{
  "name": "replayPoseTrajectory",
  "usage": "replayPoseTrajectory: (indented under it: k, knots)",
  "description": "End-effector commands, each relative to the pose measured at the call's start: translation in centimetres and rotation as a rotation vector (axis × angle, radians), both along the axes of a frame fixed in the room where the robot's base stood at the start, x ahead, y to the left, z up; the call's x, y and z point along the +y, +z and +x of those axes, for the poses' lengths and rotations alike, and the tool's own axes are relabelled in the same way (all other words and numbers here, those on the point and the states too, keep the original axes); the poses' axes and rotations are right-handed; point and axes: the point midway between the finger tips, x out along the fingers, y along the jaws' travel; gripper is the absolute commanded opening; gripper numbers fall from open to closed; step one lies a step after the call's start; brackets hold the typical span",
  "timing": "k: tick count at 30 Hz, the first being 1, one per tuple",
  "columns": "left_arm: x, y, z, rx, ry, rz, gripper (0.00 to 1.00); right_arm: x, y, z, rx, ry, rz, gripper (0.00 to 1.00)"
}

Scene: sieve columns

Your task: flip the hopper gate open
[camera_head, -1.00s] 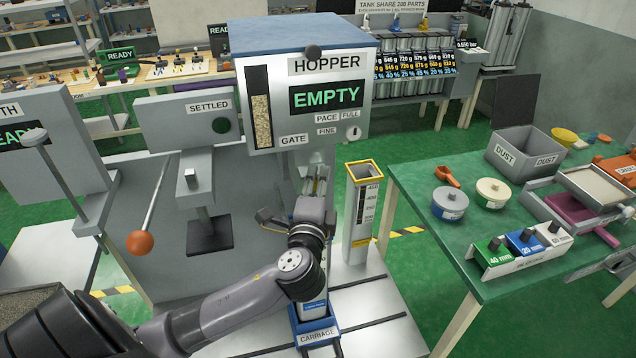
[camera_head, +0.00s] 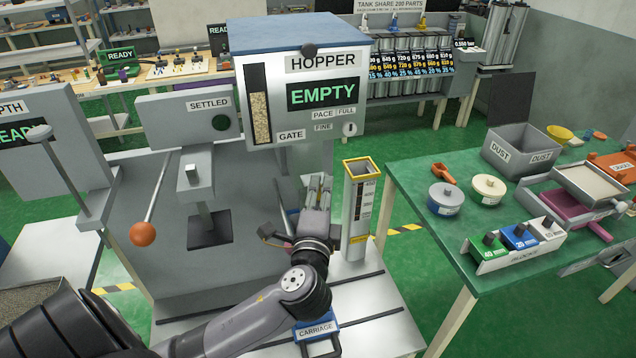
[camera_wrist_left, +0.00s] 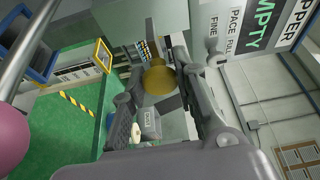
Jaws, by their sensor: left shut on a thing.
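The grey hopper (camera_head: 292,100) has a blue top, a green "EMPTY" display and a "GATE" label at its lower left. My left gripper (camera_head: 318,182) is under the hopper's front, below and right of that label. In the left wrist view a yellow-brass round knob (camera_wrist_left: 158,80) on a stem sits between the two fingers of my left gripper (camera_wrist_left: 160,92), which is shut on it. In the head view the fingers largely hide the knob, and the gate flap cannot be made out. My right gripper is not in view.
A yellow-rimmed column (camera_head: 360,210) stands just right of my gripper. The blue carriage (camera_head: 316,330) is below, partly hidden by my arm. An orange-ball lever (camera_head: 143,233) is at the left. A green table (camera_head: 430,250) with a dust bin (camera_head: 522,150) is at the right.

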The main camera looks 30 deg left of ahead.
Motion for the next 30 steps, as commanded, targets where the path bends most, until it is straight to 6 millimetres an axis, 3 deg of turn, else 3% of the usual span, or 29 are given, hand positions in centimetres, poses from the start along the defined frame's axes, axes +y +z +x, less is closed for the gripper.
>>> replayPoseTrajectory:
  k: [9, 10, 19, 30]
  knots:
    - [-0.78, 0.12, -0.36, -0.003, -0.013, -0.002, 0.0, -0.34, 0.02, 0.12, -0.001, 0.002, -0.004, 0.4]
    - [-0.79, 0.12, -0.37, -0.003, -0.013, -0.002, 0.27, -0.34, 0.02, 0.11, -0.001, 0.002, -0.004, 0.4]
    - [-0.69, 0.22, -0.34, -0.005, -0.01, -0.001, 0.47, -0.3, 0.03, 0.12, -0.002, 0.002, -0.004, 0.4]
    - [-0.87, 0.21, -0.71, -0.005, -0.01, -0.001, 0.47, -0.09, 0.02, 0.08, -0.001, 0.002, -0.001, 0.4]
